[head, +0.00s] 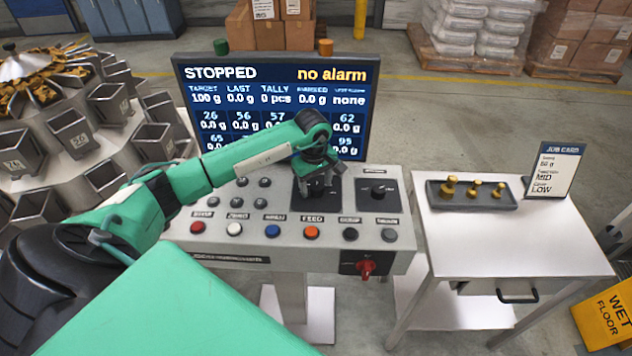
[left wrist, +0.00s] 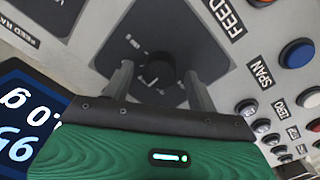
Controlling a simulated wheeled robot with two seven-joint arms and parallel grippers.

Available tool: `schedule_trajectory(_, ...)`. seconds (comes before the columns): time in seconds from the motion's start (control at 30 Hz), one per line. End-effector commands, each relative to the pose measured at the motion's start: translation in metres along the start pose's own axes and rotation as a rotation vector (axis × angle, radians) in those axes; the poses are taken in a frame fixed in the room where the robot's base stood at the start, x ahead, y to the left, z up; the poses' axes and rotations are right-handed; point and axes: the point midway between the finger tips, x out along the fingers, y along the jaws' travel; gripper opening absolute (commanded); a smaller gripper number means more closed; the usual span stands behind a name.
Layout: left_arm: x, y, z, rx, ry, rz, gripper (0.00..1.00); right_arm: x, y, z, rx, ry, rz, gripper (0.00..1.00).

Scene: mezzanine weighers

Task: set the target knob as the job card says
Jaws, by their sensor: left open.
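The console (head: 290,255) carries two dark dial plates. My left gripper (head: 322,188) is over the left plate, pointing down, fingers open. In the left wrist view, a round black knob (left wrist: 159,71) sits between the two fingertips (left wrist: 160,80), with a gap on each side. This knob's label is hidden. The right dial knob (head: 378,192) stands clear; its plate reads FEED RATE in the wrist view. The job card (head: 555,172) stands upright on the side table; MID and LOW are legible, the top value is tiny. The screen (head: 275,105) reads STOPPED, no alarm, target 100 g. My right gripper is out of view.
A row of coloured buttons, including an orange FEED button (head: 311,232), runs along the console's front. A red rotary switch (head: 366,268) is below. A tray (head: 474,205) of brass weights is on the side table (head: 510,245). A weigher with metal buckets (head: 70,135) stands left.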

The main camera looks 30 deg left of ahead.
Motion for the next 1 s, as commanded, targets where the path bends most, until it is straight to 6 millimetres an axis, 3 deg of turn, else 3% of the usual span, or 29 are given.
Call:
schedule_trajectory(0.03, 0.0, 0.0, 0.0, 0.0, 0.0, 0.0, 0.53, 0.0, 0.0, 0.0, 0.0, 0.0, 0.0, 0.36)
schedule_trajectory(0.23, 0.0, 0.0, 0.0, 0.0, 0.0, 0.0, 0.14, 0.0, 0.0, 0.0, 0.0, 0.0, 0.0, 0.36)
schedule_trajectory(0.57, 0.001, 0.0, 0.0, -0.039, 0.002, 0.001, 0.14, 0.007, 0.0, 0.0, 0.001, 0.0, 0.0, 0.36)
schedule_trajectory(1.0, 0.004, -0.001, 0.0, -0.355, 0.02, 0.003, 0.14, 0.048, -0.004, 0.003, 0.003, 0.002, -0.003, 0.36)
